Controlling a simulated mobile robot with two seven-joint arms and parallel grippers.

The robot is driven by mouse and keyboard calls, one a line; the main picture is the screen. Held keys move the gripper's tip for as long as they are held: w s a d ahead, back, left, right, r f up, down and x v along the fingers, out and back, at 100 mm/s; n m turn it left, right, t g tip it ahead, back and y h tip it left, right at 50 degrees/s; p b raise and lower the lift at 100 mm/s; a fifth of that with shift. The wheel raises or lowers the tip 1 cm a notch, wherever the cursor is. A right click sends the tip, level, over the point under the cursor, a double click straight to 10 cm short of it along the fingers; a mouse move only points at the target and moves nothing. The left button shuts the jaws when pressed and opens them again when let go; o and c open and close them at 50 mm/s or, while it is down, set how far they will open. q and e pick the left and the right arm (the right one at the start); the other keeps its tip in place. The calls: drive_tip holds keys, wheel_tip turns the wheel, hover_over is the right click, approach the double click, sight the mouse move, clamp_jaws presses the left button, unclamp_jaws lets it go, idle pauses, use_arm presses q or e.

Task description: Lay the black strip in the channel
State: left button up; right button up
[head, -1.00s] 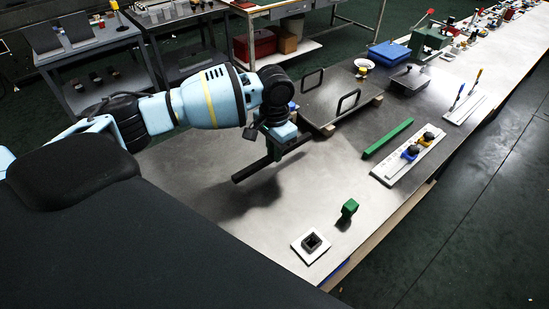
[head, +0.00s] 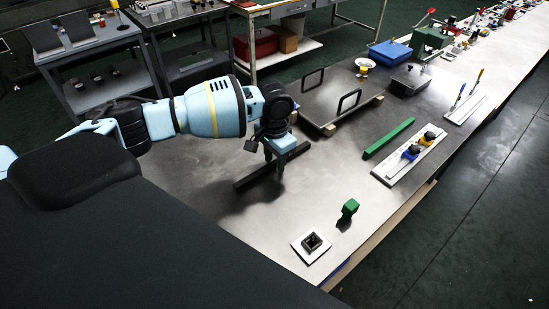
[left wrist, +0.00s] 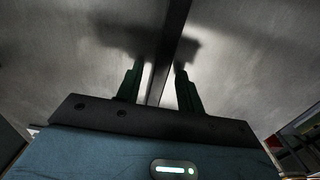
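The black strip (head: 254,180) is a long thin dark bar at the left middle of the bench in the head view. My left gripper (head: 279,171) points down over it. In the left wrist view, the strip (left wrist: 175,25) runs between the two green fingers of the gripper (left wrist: 160,66), with light gaps beside it, so the fingers look open. Whether the strip rests flat on the bench is hard to tell. A pale plate with a lengthwise groove (head: 387,173), perhaps the channel, lies to the right, with blue and yellow parts on it. My right gripper is out of view.
A green bar (head: 388,138) lies between the strip and the pale plate. A dark plate with two handles (head: 325,105) stands behind. A green block (head: 349,207) and a white square with a black socket (head: 300,246) are near the front. Bench around the strip is clear.

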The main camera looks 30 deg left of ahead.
sight(275, 162)
use_arm(q)
drive_tip(key=shift+r, duration=0.1)
drive_tip(key=shift+o, duration=0.2)
wheel_tip(275, 162, up, 12)
drive_tip(key=p, duration=0.1)
drive_tip(key=shift+o, duration=0.3)
drive_tip(key=f, duration=0.1)
drive_tip(key=w+d+f, duration=0.1)
drive_tip(key=f, duration=0.1)
drive_tip(key=w+f, duration=0.1)
drive_tip(key=shift+d+f, duration=0.25)
drive_tip(key=shift+f, duration=0.05)
drive_tip(key=shift+a+f+b, duration=0.2)
drive_tip(key=shift+f, duration=1.75)
drive_tip(key=shift+a+f+b, duration=0.2)
drive_tip(key=shift+f, duration=1.75)
drive_tip(key=shift+c, duration=0.4)
clamp_jaws()
